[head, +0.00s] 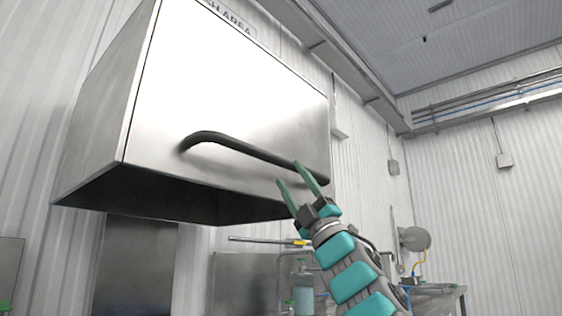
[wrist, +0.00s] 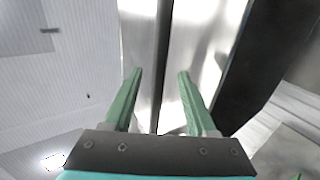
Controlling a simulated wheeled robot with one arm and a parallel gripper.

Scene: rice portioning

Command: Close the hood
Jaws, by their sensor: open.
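The steel hood (head: 230,90) hangs high on the left in the head view, with a dark open underside. A long black bar handle (head: 240,148) runs along the lower part of its front face. My gripper (head: 293,173) is open at the right end of the handle, one finger overlapping the bar in the picture. In the wrist view, the open gripper (wrist: 158,76) faces the shiny hood front (wrist: 205,35). The dark handle (wrist: 163,45) runs lengthwise between the two fingers, with visible gaps on both sides. I see no grip on it.
Below the hood, a steel table (head: 435,289) stands at the right, and a bottle (head: 303,285) shows behind my arm. A dark panel (head: 135,265) is under the hood. The space to the right of the hood, up to the white wall (head: 460,180), looks open.

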